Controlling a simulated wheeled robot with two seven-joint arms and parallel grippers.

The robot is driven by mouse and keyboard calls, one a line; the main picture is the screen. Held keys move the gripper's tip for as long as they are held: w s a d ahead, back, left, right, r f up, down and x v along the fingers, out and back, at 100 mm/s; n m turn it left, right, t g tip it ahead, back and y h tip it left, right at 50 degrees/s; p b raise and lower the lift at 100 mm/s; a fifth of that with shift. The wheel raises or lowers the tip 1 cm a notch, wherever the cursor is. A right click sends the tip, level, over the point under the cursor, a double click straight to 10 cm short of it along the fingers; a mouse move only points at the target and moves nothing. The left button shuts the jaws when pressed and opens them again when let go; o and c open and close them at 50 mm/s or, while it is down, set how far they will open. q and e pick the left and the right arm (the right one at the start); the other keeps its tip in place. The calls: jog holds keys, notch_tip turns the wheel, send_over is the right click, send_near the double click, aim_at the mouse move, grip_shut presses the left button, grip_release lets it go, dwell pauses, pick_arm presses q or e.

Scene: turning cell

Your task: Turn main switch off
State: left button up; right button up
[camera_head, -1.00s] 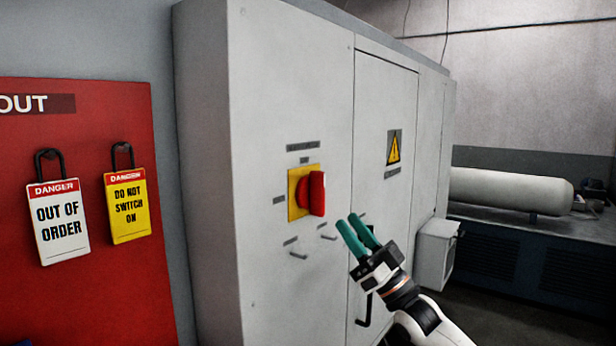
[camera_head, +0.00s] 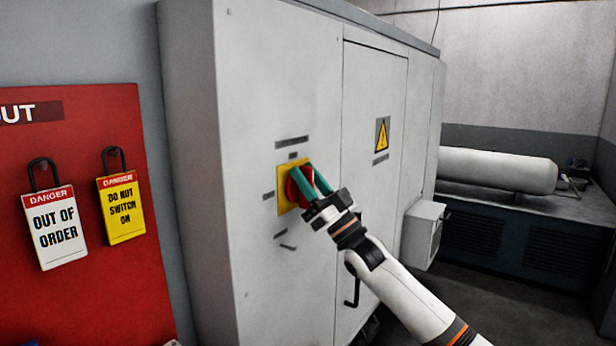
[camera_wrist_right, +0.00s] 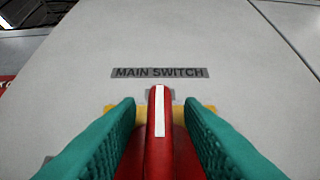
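The main switch is a red rotary handle (camera_head: 299,187) on a yellow plate (camera_head: 283,190), on the front of the grey cabinet (camera_head: 280,90). My right gripper (camera_head: 311,183) is at the switch, its green fingers on either side of the handle. In the right wrist view the red handle (camera_wrist_right: 159,130), with a white stripe along its top, stands upright between the two fingers (camera_wrist_right: 160,135). Gaps show between the handle and both fingers, so the gripper is open around it. A "MAIN SWITCH" label (camera_wrist_right: 160,72) is above the handle. My left gripper is not in view.
A red lockout board (camera_head: 90,270) on the left holds two danger tags, one white (camera_head: 54,228) and one yellow (camera_head: 121,208). A warning triangle (camera_head: 382,135) is on the cabinet door. A grey box (camera_head: 422,235) sticks out at the cabinet's right side.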

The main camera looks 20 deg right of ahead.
grip_shut()
